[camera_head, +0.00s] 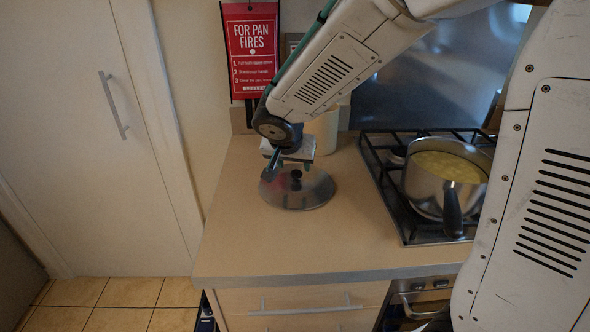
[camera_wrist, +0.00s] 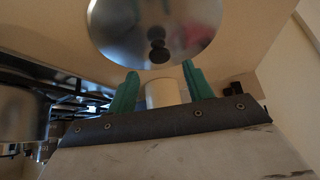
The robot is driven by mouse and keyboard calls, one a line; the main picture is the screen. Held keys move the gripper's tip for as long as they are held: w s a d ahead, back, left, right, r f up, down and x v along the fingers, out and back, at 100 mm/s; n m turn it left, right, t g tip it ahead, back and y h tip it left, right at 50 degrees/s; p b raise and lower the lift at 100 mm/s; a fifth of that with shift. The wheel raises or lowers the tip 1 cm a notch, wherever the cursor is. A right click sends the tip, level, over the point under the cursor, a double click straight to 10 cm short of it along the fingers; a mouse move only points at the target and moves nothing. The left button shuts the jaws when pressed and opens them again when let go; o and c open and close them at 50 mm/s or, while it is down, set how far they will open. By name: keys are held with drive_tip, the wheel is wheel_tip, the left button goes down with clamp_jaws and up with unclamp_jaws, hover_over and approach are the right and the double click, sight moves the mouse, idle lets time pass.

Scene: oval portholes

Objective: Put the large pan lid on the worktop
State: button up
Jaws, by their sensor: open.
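The large pan lid (camera_head: 312,195) is a shiny round metal disc with a black knob. It lies flat on the wooden worktop (camera_head: 255,240), left of the hob. In the wrist view the lid (camera_wrist: 180,22) shows at the top, its black knob (camera_wrist: 157,50) beyond the fingertips. My gripper (camera_head: 288,168) is above the lid, near its back part, and hides some of it. The two green fingers (camera_wrist: 160,80) are apart with nothing between them. In the wrist view a gap shows between the fingertips and the knob.
A black gas hob (camera_head: 405,215) holds a steel pan (camera_head: 428,188) of yellow food, its handle towards the front. A cream container (camera_head: 325,130) stands behind my gripper. A red fire-blanket pack (camera_head: 252,45) hangs on the wall. The worktop's front left is clear.

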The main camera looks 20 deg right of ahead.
drive_tip(key=v, duration=0.7)
drive_tip(key=s+d+r+n+g, duration=0.25)
drive_tip(key=s+d, duration=0.35)
drive_tip(key=s, duration=0.5)
drive_tip(key=s+n+g+y, duration=0.2)
drive_tip(key=s+n+y, duration=0.1)
drive_tip(key=s, duration=1.3)
drive_tip(key=shift+n+y, duration=0.3)
drive_tip(key=shift+n, duration=0.25)
drive_tip(key=shift+d, duration=0.15)
